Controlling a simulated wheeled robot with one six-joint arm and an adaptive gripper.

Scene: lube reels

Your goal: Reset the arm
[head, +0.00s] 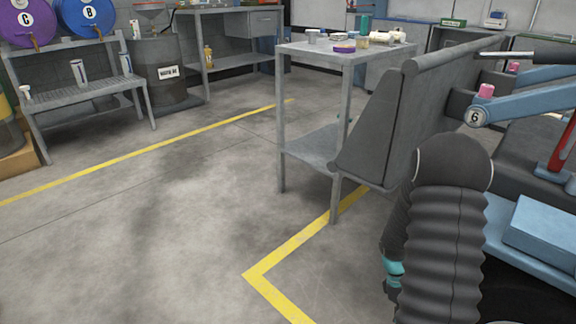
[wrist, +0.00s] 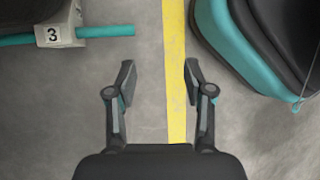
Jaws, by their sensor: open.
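My gripper (wrist: 158,82) is open and empty in the wrist view, its two fingers apart over bare floor and a yellow floor line (wrist: 174,50). Nothing lies between the fingertips. In the head view my dark, ribbed arm (head: 442,240) stands at the lower right, and the gripper itself cannot be made out there.
A grey table (head: 318,50) with small items stands near the middle, beside a dark grey panel (head: 385,125). Blue machine arms (head: 530,98) are at the right. Open floor lies left.

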